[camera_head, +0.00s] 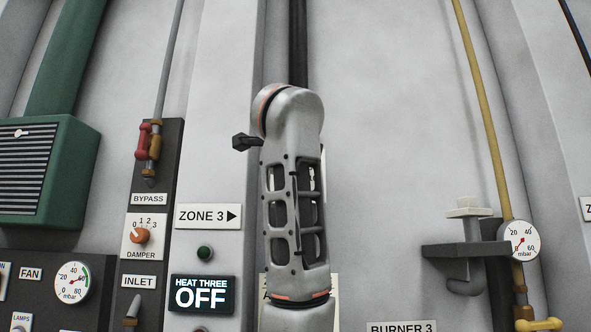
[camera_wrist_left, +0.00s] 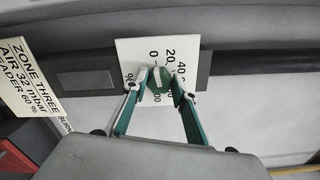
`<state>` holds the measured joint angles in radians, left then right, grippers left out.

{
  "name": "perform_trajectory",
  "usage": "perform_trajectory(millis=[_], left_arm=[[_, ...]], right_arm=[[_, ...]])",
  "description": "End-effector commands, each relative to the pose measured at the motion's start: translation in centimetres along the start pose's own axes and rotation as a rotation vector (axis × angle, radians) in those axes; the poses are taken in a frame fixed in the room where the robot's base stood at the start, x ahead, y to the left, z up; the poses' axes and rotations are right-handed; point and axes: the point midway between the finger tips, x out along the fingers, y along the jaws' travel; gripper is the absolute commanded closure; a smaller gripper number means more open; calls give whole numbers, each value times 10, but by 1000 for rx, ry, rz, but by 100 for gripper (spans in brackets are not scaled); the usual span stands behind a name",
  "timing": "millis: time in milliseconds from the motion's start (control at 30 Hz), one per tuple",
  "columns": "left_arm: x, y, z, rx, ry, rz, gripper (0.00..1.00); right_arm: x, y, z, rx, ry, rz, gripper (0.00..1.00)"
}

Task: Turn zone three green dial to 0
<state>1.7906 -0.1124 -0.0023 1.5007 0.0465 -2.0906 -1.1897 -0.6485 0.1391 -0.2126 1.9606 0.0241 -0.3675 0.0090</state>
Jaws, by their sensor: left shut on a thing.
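In the left wrist view, the green dial (camera_wrist_left: 158,80) sits on a white plate (camera_wrist_left: 130,52) printed with numbers, among them 0, 20 and 40. A pale line crosses its face; which number it marks I cannot tell for sure. My left gripper (camera_wrist_left: 160,88) is shut on the dial, one teal finger on each side. A white sign (camera_wrist_left: 22,75) reading ZONE THREE, AIR 32 mbar stands left of the plate. In the head view, my arm fills the middle; the dial and my left gripper are not seen there. My right gripper is not in view.
In the head view, a ZONE 3 sign (camera_head: 208,216), a HEAT THREE OFF display (camera_head: 201,294) and an orange damper knob (camera_head: 139,236) lie left of my arm. A yellow pipe (camera_head: 480,100), a gauge (camera_head: 519,240) and a dark bracket (camera_head: 450,251) lie right.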

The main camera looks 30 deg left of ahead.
Motion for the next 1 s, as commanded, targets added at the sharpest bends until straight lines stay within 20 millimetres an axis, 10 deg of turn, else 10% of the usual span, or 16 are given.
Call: perform_trajectory(millis=[500, 533, 600, 1000], left_arm=[[0, 0, 0, -22, 0, 0, 95], [0, 0, 0, -22, 0, 0, 71], [0, 0, 0, -22, 0, 0, 57], [-4, 0, 0, -21, 1, -1, 57]], right_arm=[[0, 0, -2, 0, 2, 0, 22], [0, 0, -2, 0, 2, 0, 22], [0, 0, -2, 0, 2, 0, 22], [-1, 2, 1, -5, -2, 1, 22]])
